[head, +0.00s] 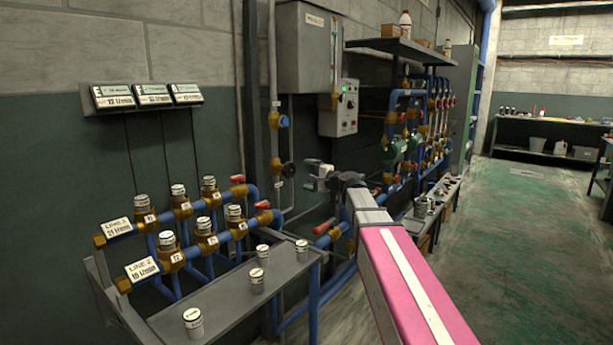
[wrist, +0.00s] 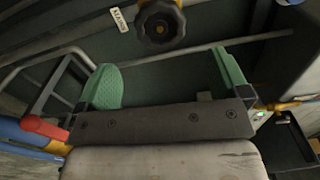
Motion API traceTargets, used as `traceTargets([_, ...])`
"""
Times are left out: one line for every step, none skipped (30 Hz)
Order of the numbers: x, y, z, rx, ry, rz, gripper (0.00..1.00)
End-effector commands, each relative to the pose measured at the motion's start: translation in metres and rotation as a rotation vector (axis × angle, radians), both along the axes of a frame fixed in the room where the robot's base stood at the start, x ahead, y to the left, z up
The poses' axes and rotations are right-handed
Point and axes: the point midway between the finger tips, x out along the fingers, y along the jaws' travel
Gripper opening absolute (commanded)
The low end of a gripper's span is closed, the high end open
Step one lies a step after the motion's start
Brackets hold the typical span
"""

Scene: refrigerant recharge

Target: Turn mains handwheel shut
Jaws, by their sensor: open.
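The mains handwheel (wrist: 160,27) is a dark, lobed wheel at the top of the wrist view, cut off by the frame edge, with a white "MAINS" label (wrist: 122,19) on its left. In the head view the handwheel (head: 288,169) is a small dark disc on a thin pipe by the wall. My gripper (wrist: 167,72) has two green fingers spread wide with nothing between them. The handwheel lies beyond the fingertips, apart from them. In the head view my gripper (head: 309,174) is just right of the wheel.
A red-handled valve (wrist: 45,128) sits low left in the wrist view, close to my gripper. A bench with several capped canisters (head: 193,322) and a two-line manifold (head: 170,253) stand left. A control box (head: 338,112) hangs above. The green floor (head: 515,240) at right is clear.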

Motion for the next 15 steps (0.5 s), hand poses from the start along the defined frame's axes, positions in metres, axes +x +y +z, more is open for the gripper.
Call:
traceTargets([0.0003, 0.0002, 0.0000, 0.000, 0.000, 0.000, 0.94])
traceTargets([0.0003, 0.0002, 0.0000, 0.000, 0.000, 0.000, 0.94])
traceTargets([0.0003, 0.0002, 0.0000, -0.001, -0.001, 0.000, 0.94])
traceTargets([0.0003, 0.0002, 0.0000, -0.004, -0.005, 0.000, 0.94])
traceTargets([0.0001, 0.0000, 0.0000, -0.009, -0.011, 0.000, 0.94])
traceTargets([-0.0001, -0.0002, 0.0000, -0.020, -0.025, 0.000, 0.94])
traceTargets([-0.0003, -0.0004, 0.0000, -0.033, -0.042, 0.000, 0.94])
traceTargets([-0.0006, -0.0007, 0.0000, -0.049, -0.062, 0.000, 0.94])
traceTargets([-0.0011, -0.0013, -0.0001, -0.076, -0.098, 0.000, 0.94])
traceTargets([-0.0015, -0.0017, -0.0001, -0.101, -0.130, 0.000, 0.94])
traceTargets([-0.0019, -0.0023, -0.0001, -0.130, -0.166, 0.000, 0.94])
traceTargets([-0.0025, -0.0031, -0.0001, -0.173, -0.222, 0.000, 0.94])
traceTargets([-0.0030, -0.0037, -0.0001, -0.207, -0.266, -0.001, 0.94])
traceTargets([-0.0036, -0.0044, -0.0001, -0.243, -0.312, -0.001, 0.94])
traceTargets([-0.0043, -0.0053, -0.0002, -0.292, -0.375, -0.001, 0.94])
